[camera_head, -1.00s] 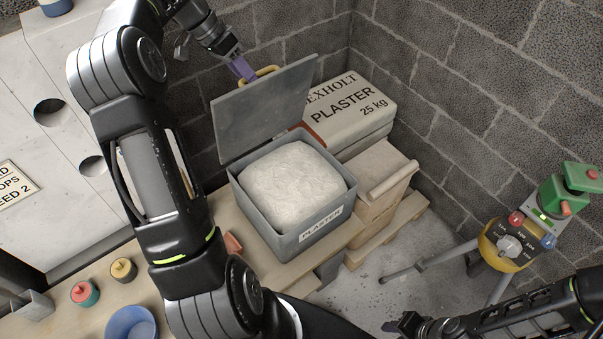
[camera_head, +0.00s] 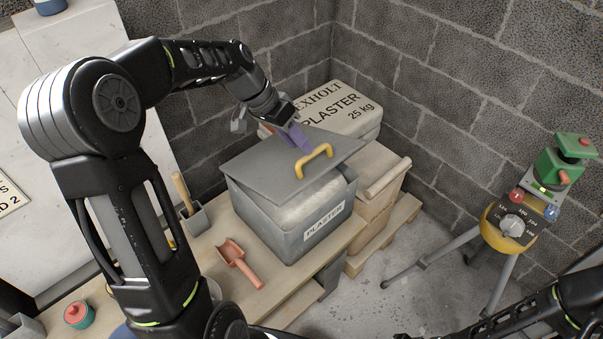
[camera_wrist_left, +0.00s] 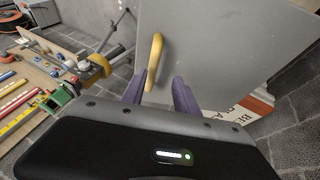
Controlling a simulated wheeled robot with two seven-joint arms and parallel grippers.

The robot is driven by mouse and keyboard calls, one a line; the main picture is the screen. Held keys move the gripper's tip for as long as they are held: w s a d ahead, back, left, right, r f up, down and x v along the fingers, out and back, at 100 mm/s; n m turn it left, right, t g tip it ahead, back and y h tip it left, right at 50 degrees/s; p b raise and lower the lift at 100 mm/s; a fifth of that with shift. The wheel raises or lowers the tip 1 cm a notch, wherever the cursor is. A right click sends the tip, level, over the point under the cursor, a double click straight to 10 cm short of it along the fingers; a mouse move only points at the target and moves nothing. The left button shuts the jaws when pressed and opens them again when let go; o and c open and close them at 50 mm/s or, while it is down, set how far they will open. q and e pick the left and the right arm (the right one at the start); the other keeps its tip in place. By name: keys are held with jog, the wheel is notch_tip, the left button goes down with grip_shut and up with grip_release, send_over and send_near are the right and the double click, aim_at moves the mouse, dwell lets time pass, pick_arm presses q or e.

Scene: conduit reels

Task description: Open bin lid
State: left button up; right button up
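The grey plaster bin (camera_head: 283,230) stands on the wooden bench. Its grey lid (camera_head: 262,170) is tilted at a low angle over it, and white plaster (camera_head: 312,200) shows through the gap under the lid's edge. A yellow handle (camera_head: 315,162) stands on the lid's upper face. My left gripper (camera_head: 301,144) is above the lid, just behind the handle. In the left wrist view its purple fingers (camera_wrist_left: 160,88) are apart, with the handle (camera_wrist_left: 154,62) beside the left fingertip and the lid (camera_wrist_left: 230,45) beyond.
A plaster sack (camera_head: 340,108) lies behind the bin against the block wall. A red scoop (camera_head: 238,262) and a small grey holder (camera_head: 196,220) are left of the bin. A tripod with a yellow head (camera_head: 507,228) stands at the right. The floor between is clear.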

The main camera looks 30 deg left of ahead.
aim_at(302, 160)
pick_arm(q)
jog(key=d+f, duration=0.2)
jog(key=f, duration=0.1)
jog(key=s+d+f+b, duration=0.1)
jog(key=f, duration=0.1)
jog(key=shift+d, duration=0.1)
jog(key=shift+d+f, duration=0.2)
jog(key=shift+f, duration=0.15)
jog(key=shift+s, duration=0.1)
